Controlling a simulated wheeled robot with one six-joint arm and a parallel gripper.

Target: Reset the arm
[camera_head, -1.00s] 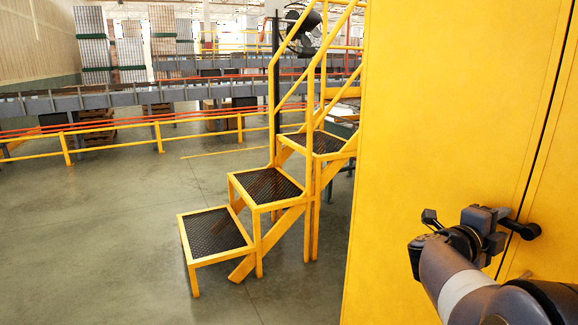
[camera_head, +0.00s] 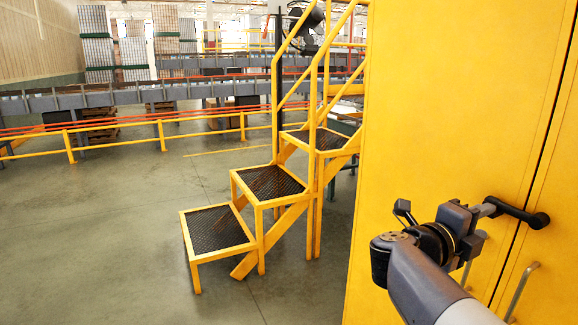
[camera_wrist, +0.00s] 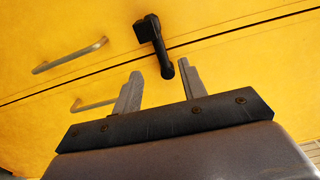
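My gripper (camera_head: 487,208) is in front of a tall yellow cabinet (camera_head: 440,100), close to a black lever handle (camera_head: 522,213). In the wrist view its two grey fingers (camera_wrist: 159,70) stand well apart. The black handle (camera_wrist: 150,30) shows beyond them, with its lower end between the fingertips and nearer the right one. I cannot tell whether a finger touches the handle. The arm reaches in from the lower right of the head view.
Two metal pull handles (camera_wrist: 70,56) are on the cabinet, one on each side of the door seam. Yellow steps (camera_head: 217,231) with dark mesh treads stand left of the cabinet. Open floor (camera_head: 100,230) lies further left, before a yellow rail (camera_head: 110,145) and conveyors.

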